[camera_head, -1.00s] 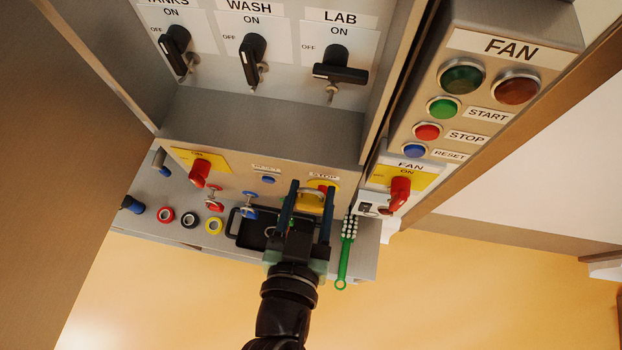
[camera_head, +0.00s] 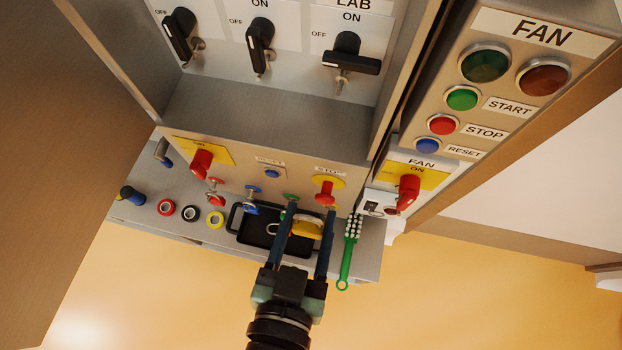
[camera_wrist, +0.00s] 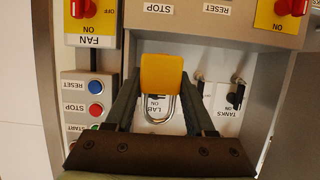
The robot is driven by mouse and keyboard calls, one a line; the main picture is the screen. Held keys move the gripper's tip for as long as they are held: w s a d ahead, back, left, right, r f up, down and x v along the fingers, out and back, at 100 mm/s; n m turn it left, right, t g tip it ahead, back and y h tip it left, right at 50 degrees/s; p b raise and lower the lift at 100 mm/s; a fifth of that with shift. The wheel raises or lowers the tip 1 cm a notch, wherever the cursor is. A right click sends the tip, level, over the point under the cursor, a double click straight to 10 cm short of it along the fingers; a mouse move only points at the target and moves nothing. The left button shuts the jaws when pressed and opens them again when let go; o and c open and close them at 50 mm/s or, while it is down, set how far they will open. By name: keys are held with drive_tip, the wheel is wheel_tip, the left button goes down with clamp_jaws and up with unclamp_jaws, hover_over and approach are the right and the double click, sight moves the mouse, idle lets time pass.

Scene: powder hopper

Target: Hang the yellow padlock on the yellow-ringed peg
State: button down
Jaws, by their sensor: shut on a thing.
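The yellow padlock (camera_head: 307,227) is between the two fingers of my gripper (camera_head: 304,226), which is shut on it. In the wrist view the padlock's yellow body (camera_wrist: 161,74) is between the fingers (camera_wrist: 160,95), with its silver shackle (camera_wrist: 172,108) pointing down the picture. In the head view the padlock is below the red STOP knob and in front of the black tray's right part. A small yellowish part (camera_head: 331,209) under that knob may be the yellow-ringed peg. My right finger partly covers it, so I cannot tell surely. The padlock appears apart from it.
Red (camera_head: 215,190) and blue (camera_head: 251,194) pegs stand in a row to the left. Red, black and yellow rings lie on the shelf (camera_head: 140,212) beside the black tray (camera_head: 236,216). The red STOP knob (camera_head: 326,191) juts out above the padlock.

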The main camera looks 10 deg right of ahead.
drive_tip(key=shift+s+a+p, duration=0.3)
drive_tip(key=shift+s+a, duration=0.05)
drive_tip(key=shift+s, duration=0.15)
drive_tip(key=shift+s+a+p, duration=0.2)
drive_tip(key=shift+s+p, duration=0.25)
drive_tip(key=shift+s, duration=0.4)
